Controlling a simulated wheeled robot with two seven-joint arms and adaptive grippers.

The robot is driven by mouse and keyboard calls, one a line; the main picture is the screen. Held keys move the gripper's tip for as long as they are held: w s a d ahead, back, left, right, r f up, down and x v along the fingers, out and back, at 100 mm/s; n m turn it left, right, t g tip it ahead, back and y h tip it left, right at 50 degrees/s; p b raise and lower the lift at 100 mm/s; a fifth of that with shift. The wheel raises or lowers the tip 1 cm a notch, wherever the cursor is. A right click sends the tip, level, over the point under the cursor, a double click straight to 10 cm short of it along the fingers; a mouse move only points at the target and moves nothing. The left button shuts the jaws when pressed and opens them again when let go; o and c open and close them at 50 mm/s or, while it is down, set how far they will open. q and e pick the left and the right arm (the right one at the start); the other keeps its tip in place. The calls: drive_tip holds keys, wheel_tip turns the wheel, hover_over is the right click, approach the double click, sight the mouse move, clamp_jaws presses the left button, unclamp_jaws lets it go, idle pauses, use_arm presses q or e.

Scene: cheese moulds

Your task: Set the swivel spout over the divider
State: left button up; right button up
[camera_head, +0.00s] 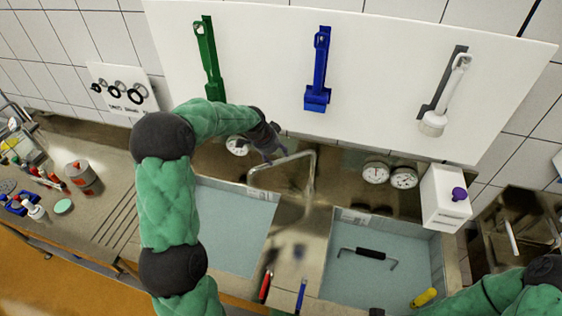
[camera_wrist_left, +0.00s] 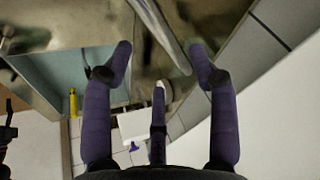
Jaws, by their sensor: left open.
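The swivel spout (camera_head: 298,156) is a bent metal pipe behind the sinks. Its free end hangs to the left, near the back right corner of the left basin (camera_head: 232,233). The divider (camera_head: 292,236) is the metal strip between the two basins. My left gripper (camera_head: 268,141) is just behind and above the spout's horizontal part. My right gripper is out of view; only my right arm shows at bottom right.
The right basin (camera_head: 385,262) holds a black-handled tool (camera_head: 369,253) and a yellow object (camera_head: 423,298). Red (camera_head: 265,287) and blue (camera_head: 300,296) handled tools lie by the divider's front. Gauges (camera_head: 375,173) and a white box (camera_head: 444,198) stand behind.

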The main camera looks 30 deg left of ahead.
sight(281, 161)
use_arm(q)
drive_tip(key=b+x, duration=0.1)
drive_tip(key=x, duration=0.5)
drive_tip(key=shift+w+f+b, duration=0.2)
drive_tip(key=shift+f+b, duration=0.05)
drive_tip(key=shift+b, duration=0.05)
clamp_jaws()
